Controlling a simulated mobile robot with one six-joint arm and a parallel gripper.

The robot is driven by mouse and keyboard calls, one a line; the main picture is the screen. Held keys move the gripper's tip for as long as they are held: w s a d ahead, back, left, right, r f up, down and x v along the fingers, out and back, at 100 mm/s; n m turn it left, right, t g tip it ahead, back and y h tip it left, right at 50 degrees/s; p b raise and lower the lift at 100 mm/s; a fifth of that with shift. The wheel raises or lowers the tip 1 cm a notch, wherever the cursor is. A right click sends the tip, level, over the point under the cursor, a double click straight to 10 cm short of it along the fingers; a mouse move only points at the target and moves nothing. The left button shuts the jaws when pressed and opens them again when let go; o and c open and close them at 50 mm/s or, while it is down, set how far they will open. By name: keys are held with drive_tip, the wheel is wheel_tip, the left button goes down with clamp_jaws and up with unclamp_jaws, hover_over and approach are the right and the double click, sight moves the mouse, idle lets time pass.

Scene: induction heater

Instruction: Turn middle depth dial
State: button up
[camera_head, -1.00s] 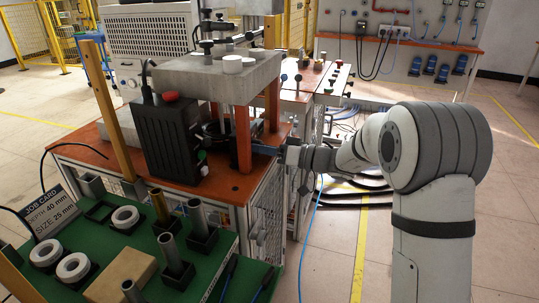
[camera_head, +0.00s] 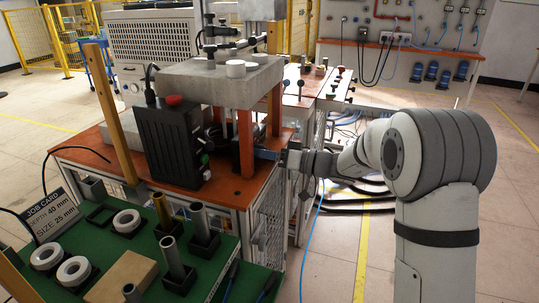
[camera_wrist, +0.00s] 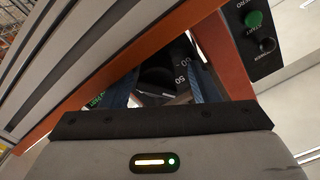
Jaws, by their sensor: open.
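In the head view my gripper (camera_head: 266,154) reaches in from the right at the side of the heater press, beside an orange post (camera_head: 245,143). In the wrist view my gripper (camera_wrist: 160,92) is open, with a blue finger on each side of a round black dial (camera_wrist: 157,77). White numbers, including what looks like 50, are printed on a dark face to the right of the dial. I cannot tell whether the fingers touch the dial. In the head view the dial cannot be made out among the dark parts behind the post.
A job card (camera_head: 51,215) reads depth 40 mm, size 25 mm. A black control box (camera_head: 170,147) with a red button stands at the press front. A green bench (camera_head: 205,262) holds rings and tubes. Orange frame bars (camera_wrist: 225,60) lie close around my fingers.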

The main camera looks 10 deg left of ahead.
drive_tip(key=shift+d+f, duration=0.1)
drive_tip(key=shift+d, duration=0.05)
drive_tip(key=shift+d+f+b, duration=0.15)
drive_tip(key=shift+d+b, duration=0.2)
drive_tip(key=shift+b, duration=0.1)
drive_tip(key=s+d+b, duration=0.1)
drive_tip(key=d+b, duration=0.2)
drive_tip(key=d, duration=0.4)
drive_tip(key=shift+r+b, duration=0.25)
drive_tip(key=shift+b, duration=0.05)
drive_tip(key=shift+s, duration=0.1)
